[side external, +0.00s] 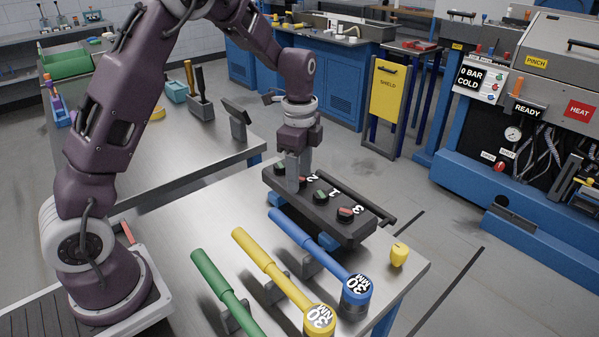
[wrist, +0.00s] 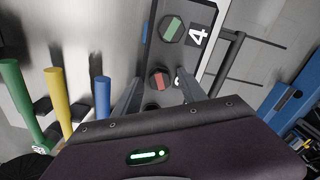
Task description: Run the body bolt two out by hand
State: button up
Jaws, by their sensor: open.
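A dark bolt block (side external: 318,213) lies on the bench, with a row of hex bolts and white numbers along its top. In the side view 2, 1 and 3 can be read; the wrist view shows a 4 beside a green-marked bolt (wrist: 172,28). My gripper (side external: 296,184) points down at the bolt by the 2. In the wrist view my gripper (wrist: 159,84) is open, its fingers on either side of a red-marked bolt (wrist: 159,79). This bolt's own number is hidden there. I cannot tell whether the fingertips are beside the head or just above it.
Green (side external: 222,287), yellow (side external: 270,266) and blue (side external: 306,243) wrenches rest on stands in front of the block. A small yellow piece (side external: 399,254) sits near the bench corner. A dark bar (side external: 358,196) runs along the block's far side. The press panel reads 0 BAR COLD (side external: 473,80).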

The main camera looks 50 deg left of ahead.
jog(key=shift+c, duration=0.2)
grip_shut()
